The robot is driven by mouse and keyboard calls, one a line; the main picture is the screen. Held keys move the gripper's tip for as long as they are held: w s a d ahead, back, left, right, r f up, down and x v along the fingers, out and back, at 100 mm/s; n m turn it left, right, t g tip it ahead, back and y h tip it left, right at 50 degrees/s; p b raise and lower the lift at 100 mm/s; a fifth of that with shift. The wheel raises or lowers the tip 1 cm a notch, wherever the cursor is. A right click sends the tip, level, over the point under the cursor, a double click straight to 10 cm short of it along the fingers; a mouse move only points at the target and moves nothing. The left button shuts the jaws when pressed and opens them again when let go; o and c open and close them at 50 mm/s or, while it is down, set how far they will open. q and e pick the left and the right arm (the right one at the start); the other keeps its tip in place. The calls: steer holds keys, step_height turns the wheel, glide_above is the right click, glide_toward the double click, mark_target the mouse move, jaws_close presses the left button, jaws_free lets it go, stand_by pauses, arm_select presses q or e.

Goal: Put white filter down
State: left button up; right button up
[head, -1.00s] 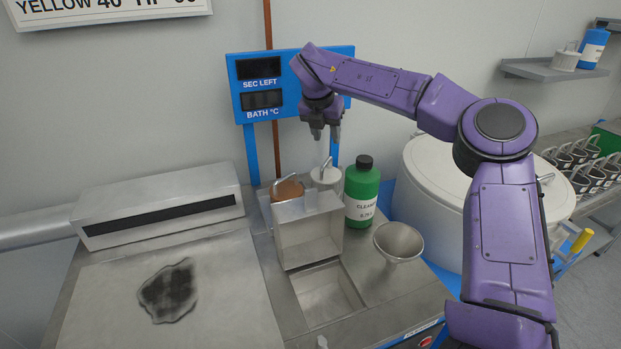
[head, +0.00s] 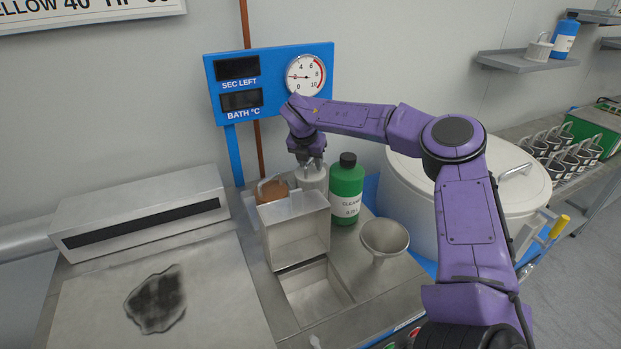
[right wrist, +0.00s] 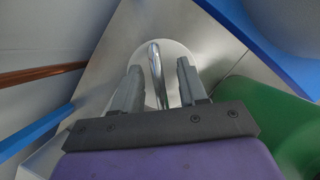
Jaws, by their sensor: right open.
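The white filter (head: 312,178) stands upright at the back of the steel bench, between a brown filter (head: 272,191) and a green bottle (head: 346,190). My right gripper (head: 311,163) is directly above it, pointing down. In the right wrist view the filter's round white top (right wrist: 174,62) lies below the fingers, and its metal handle (right wrist: 156,75) stands between the two open fingers (right wrist: 160,85). The fingers are apart and not closed on the handle. My left gripper is not in view.
A steel box with a raised lid (head: 296,228) stands in front of the filters. A metal funnel (head: 385,236) is right of it. A large white drum (head: 510,190) stands at right. A steel panel with a dark patch (head: 156,300) lies left.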

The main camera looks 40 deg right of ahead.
jaws_close()
